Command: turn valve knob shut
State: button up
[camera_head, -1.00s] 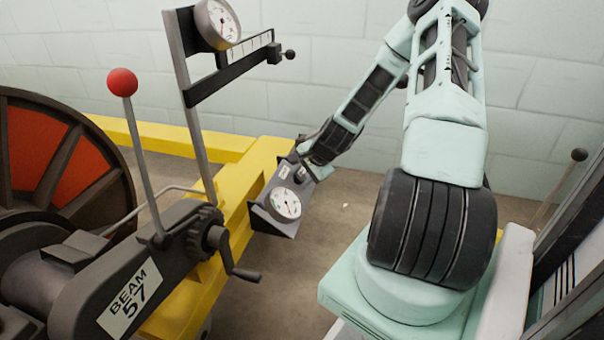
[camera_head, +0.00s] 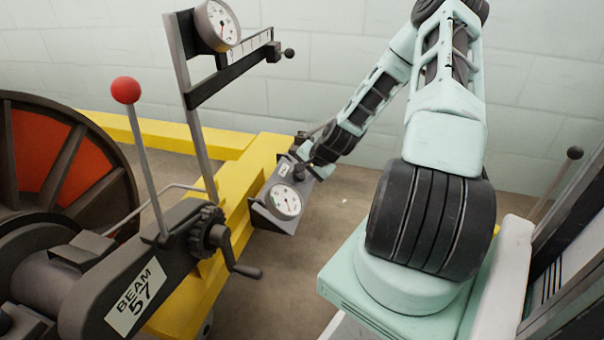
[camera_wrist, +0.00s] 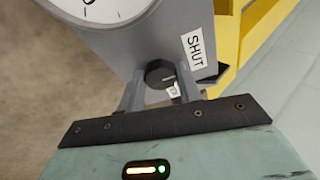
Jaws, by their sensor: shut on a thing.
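The valve knob (camera_wrist: 160,74) is a small dark round knob with a pale mark, on the face of a grey gauge box (camera_wrist: 150,40) in the wrist view. My gripper (camera_wrist: 160,90) has one finger on each side of the knob and is shut on it. A white label reading SHUT (camera_wrist: 198,50) is to the right of the knob, and a second small label is partly hidden by a finger. In the head view the gauge box (camera_head: 258,216) sits on the yellow frame, and my gripper (camera_head: 304,160) is at its upper end.
A dial gauge (camera_head: 286,201) is on the box face. The yellow frame (camera_head: 190,310) runs behind the beam stand with its hand crank (camera_head: 246,270) and red-ball lever (camera_head: 126,90). A post carries another gauge (camera_head: 222,22) above. Open floor lies right of the box.

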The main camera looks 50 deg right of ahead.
jog(key=o, duration=1)
jog(key=p+v, duration=0.9)
jog(key=v, duration=0.8)
jog(key=shift+s+r+p, duration=0.1)
jog(key=shift+r+p, duration=0.1)
jog(key=shift+p, duration=0.1)
